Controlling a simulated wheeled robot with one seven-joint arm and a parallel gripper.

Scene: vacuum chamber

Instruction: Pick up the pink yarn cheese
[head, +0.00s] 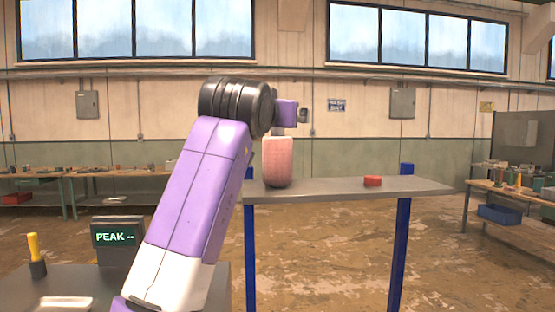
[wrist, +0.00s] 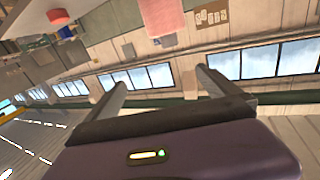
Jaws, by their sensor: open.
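The pink yarn cheese (head: 278,163) is a tall, rounded pink block with a knit-like surface. It appears to stand upright near the left end of a raised grey shelf (head: 325,188). In the wrist view the pink cheese (wrist: 162,15) is at the top edge, partly cut off, beyond and above the fingertips. My gripper (wrist: 160,78) is open, its two fingers apart with nothing between them. In the head view the purple end of my arm is just above the cheese's top; the fingers are not clear there.
Blue posts (head: 399,250) hold the shelf. A "PEAK" display (head: 117,236) and a yellow-handled tool (head: 34,250) stand on a near table at left. A workbench is at far right.

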